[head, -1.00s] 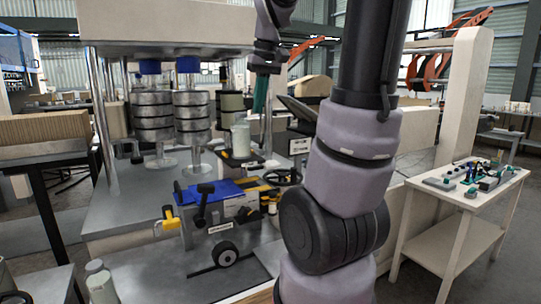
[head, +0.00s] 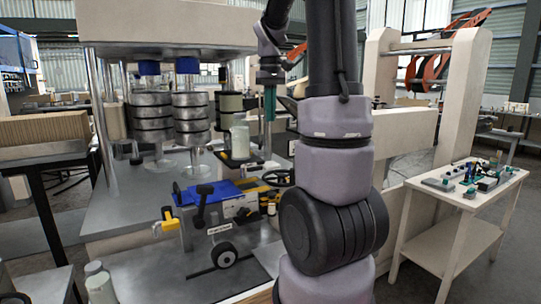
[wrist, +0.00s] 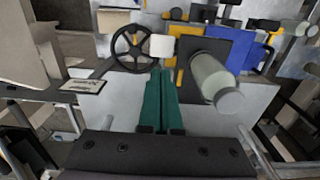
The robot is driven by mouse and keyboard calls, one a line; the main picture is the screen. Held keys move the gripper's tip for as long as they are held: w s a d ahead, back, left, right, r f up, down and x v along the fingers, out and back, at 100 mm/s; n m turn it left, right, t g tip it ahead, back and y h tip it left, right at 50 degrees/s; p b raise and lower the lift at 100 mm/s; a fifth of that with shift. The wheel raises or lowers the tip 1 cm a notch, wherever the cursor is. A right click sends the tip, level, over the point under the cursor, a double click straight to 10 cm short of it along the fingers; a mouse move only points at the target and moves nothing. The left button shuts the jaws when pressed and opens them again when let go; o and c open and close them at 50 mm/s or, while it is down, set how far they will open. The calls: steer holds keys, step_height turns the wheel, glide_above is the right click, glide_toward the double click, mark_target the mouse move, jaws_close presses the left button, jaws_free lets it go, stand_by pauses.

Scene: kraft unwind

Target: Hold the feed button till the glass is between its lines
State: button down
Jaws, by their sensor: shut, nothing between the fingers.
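My gripper (head: 270,119) points down with its green fingers shut and empty, above the machine bed in the head view. In the wrist view the shut fingertips (wrist: 165,72) appear just below a small white block (wrist: 162,46); I cannot tell whether they touch it. A pale, translucent-looking cylinder (wrist: 212,80) lies right of the fingers in the wrist view. It seems to be the pale cylinder (head: 240,141) on a black plate in the head view. I make out no lines or level on it. I cannot single out the feed button.
A black handwheel (wrist: 133,48) is left of the fingers in the wrist view. A blue and yellow unit (head: 222,190) with black levers stands on the bed. Stacked metal rollers (head: 190,117) rise behind. A side table (head: 462,205) with small parts stands at the right.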

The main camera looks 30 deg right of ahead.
mark_target(270, 163)
step_height(270, 163, down, 13)
steer(key=shift+f, duration=0.2)
stand_by(0.3)
